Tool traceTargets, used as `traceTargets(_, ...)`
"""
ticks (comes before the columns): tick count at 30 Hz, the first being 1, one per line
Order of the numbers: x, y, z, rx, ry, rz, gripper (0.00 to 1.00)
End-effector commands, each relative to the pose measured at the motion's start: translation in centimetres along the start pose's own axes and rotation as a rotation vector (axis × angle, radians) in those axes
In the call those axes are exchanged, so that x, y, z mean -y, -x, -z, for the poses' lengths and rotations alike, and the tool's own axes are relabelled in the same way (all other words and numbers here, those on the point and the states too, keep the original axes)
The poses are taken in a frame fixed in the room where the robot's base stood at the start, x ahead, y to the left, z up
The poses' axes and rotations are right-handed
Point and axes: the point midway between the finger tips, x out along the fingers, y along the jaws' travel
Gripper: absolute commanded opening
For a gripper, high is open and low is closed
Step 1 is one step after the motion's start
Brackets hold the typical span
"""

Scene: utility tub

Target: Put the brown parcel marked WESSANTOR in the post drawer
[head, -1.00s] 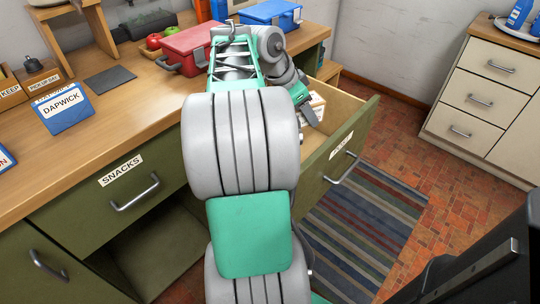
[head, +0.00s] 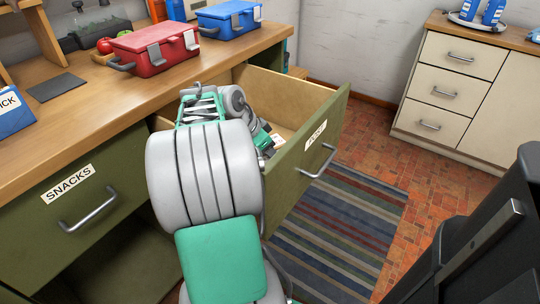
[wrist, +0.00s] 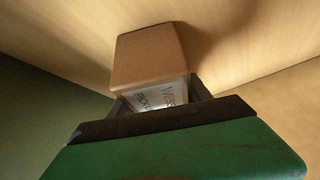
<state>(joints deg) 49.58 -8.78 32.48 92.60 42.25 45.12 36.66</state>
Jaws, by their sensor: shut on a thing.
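The brown parcel (wrist: 150,55) shows in the wrist view, with a white label whose visible letters begin "WESS". My gripper (wrist: 155,103) is shut on it, with a dark finger on each side. The post drawer (head: 296,172) is pulled open at the right end of the counter, its front label partly readable. In the head view my gripper (head: 264,141) is down inside the drawer, behind its front panel. The parcel is close to the pale wooden drawer floor; I cannot tell whether it touches. My arm hides much of the drawer's near side.
A red box (head: 155,50) and a blue box (head: 228,20) stand on the counter behind the drawer. The closed snacks drawer (head: 100,185) is to the left. A striped rug (head: 345,225) lies on the floor. A cream cabinet (head: 450,85) stands at the right.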

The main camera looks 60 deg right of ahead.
Motion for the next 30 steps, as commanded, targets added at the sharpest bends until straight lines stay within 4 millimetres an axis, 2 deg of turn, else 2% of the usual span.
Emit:
traceTargets(11, 0.03, -0.49, -0.26, -0.001, 0.000, 0.001, 0.00)
traceTargets(12, 0.01, -0.45, -0.25, 0.000, 0.001, 0.000, 0.59)
traceTargets(19, -0.10, -0.60, -0.42, 0.003, 0.003, -0.005, 0.77)
traceTargets(26, -0.21, -0.73, -0.62, 0.007, 0.005, -0.009, 0.78)
traceTargets(30, -0.22, 0.26, -0.11, 0.008, 0.006, -0.010, 0.78)
